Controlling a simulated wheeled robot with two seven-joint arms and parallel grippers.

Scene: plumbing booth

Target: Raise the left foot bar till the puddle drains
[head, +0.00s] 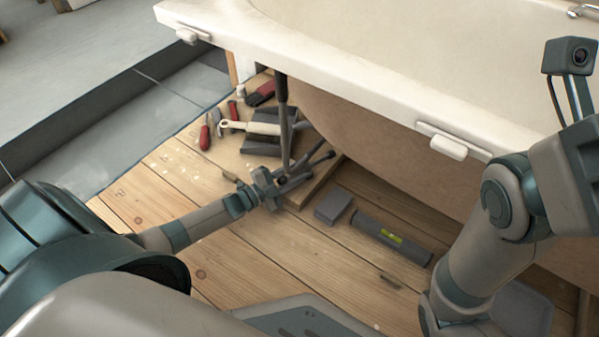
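The white bathtub (345,75) fills the upper right, with its rim running down to the right. No puddle can be made out on the part of its inside that shows. A dark upright bar (282,90) comes down from under the rim at the tub's left end. I cannot tell whether it is the left foot bar. My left gripper (305,167) is low over the floor at the bar's lower end. Its dark fingers point right, toward the tub's underside. Whether they close on the bar is unclear. My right arm comes down at the right, its gripper out of view.
Several hand tools, including a red-handled one (204,138), lie behind my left gripper. A wooden batten (316,184) lies beside it.

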